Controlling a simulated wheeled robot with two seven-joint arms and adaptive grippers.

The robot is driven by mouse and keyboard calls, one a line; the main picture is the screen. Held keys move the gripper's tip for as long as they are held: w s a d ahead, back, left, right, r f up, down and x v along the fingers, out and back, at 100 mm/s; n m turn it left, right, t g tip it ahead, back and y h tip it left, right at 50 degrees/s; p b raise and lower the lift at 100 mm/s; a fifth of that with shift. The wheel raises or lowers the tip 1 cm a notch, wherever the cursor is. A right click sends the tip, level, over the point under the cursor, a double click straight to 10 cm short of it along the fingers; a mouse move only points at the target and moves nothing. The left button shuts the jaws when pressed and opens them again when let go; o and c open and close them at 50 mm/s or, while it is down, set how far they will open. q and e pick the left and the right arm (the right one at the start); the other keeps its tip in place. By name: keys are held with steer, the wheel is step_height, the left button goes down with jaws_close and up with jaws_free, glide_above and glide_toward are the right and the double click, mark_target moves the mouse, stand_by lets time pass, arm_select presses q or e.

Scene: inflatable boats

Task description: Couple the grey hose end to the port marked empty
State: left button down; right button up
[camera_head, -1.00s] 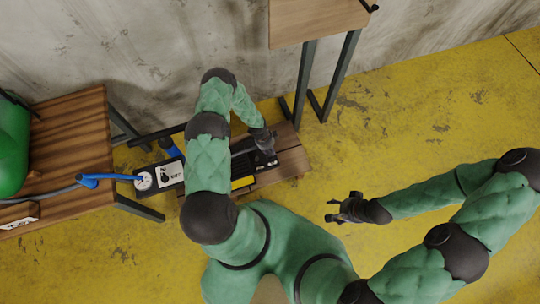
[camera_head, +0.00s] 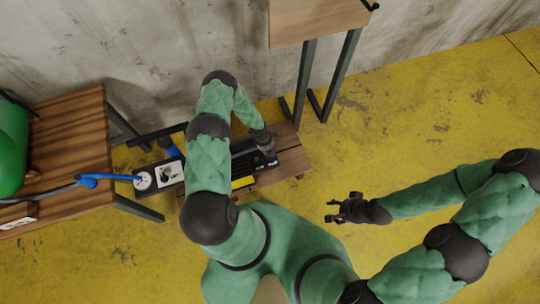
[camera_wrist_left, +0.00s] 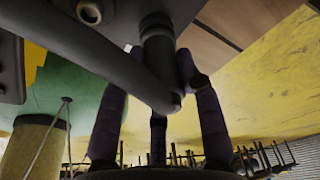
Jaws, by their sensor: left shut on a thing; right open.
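The black pump (camera_head: 243,166) lies on a low wooden bench, partly hidden under my left arm. My left gripper (camera_head: 268,146) is at the pump's right end. In the left wrist view its fingers (camera_wrist_left: 158,110) are shut on the grey hose end (camera_wrist_left: 158,45), which stands upright between them. The grey hose (camera_wrist_left: 85,48) crosses from the upper left in front of the fingers. I cannot tell whether the hose end touches a port, and no port marking is readable. My right gripper (camera_head: 340,210) is open and empty above the yellow floor.
A taller wooden table (camera_head: 70,140) at left bears a green inflatable (camera_head: 12,148) and a blue hose fitting (camera_head: 92,180). A round gauge (camera_head: 143,180) shows at the pump's left end. Another wooden table (camera_head: 310,20) stands by the wall. The floor at right is clear.

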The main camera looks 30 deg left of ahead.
arm_select(q)
steer(key=shift+f, duration=0.15)
steer(key=c, duration=0.8)
jaws_free()
steer(key=shift+o, duration=0.2)
